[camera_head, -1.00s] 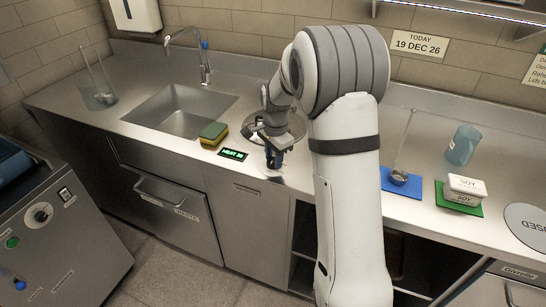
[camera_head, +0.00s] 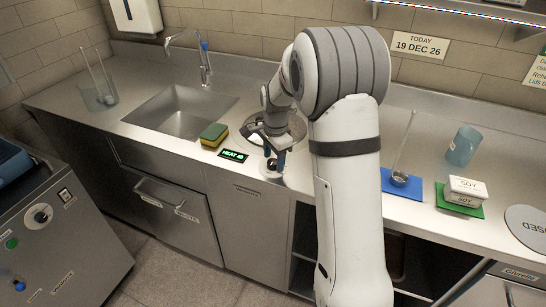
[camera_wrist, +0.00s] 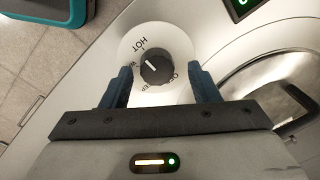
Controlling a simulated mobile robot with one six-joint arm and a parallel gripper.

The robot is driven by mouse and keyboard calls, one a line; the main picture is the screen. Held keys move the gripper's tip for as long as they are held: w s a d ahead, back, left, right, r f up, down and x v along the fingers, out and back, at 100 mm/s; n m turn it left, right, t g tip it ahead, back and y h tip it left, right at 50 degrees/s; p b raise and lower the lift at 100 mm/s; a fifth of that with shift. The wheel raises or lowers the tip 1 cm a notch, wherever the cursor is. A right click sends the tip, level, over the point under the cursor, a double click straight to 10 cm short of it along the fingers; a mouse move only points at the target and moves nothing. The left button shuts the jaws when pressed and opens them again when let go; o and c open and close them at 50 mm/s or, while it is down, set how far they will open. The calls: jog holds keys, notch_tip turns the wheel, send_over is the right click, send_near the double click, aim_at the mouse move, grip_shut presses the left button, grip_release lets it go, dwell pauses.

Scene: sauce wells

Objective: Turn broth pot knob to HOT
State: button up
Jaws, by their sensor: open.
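The broth pot knob (camera_head: 271,165) is a dark round knob on a pale dial near the counter's front edge. In the wrist view the knob (camera_wrist: 158,68) has a white pointer line aimed up and left, between the HOT label and a partly hidden label starting with W. My gripper (camera_wrist: 160,75) is open, with one blue finger on each side of the knob and gaps to both. A green-lit display (camera_head: 233,155) beside the dial reads HEAT with small digits. The pot lid (camera_head: 285,138) is partly behind my gripper.
A sponge (camera_head: 214,135) lies left of the display, beside the sink (camera_head: 180,112). To the right of my arm are a ladle (camera_head: 400,177) on a blue mat, a soy container (camera_head: 466,190) on a green mat and a blue cup (camera_head: 463,146).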

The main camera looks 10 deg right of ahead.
aim_at(274, 162)
jog(key=shift+s+d+r, duration=0.1)
jog(key=shift+s+r, duration=0.05)
jog(key=shift+r, duration=1.8)
jog(key=shift+s+r, duration=0.1)
jog(key=shift+r, duration=1.85)
